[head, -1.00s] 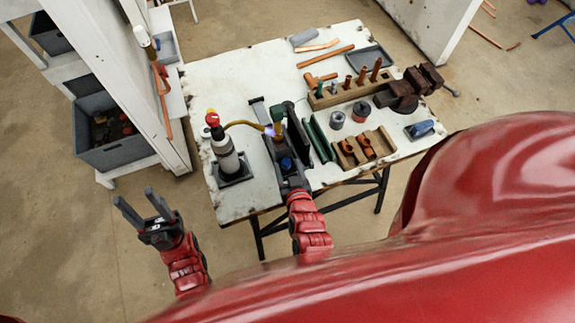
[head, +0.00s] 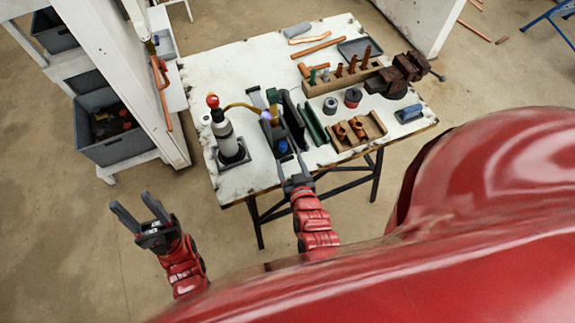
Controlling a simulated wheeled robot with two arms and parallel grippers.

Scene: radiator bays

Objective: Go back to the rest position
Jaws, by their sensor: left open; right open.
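My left gripper (head: 130,199) is open and empty, over bare floor left of the table. My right gripper (head: 290,166) is open at the front edge of the white table (head: 205,85), just in front of the torch holder (head: 285,146). Its fingers point towards the holder; whether they touch it I cannot tell. The gas torch bottle (head: 227,140) with a red top stands upright on a dark base, left of the holder. A yellowish hose (head: 240,106) runs from it to the torch head (head: 266,115), where a small bluish glow shows.
A wooden block (head: 340,84) with copper pipes, a brown vise (head: 395,80), a tray of copper fittings (head: 357,131) and a blue tool (head: 409,114) occupy the table's right. A shelf with grey bins (head: 118,150) stands at left. Floor between shelf and table front is free.

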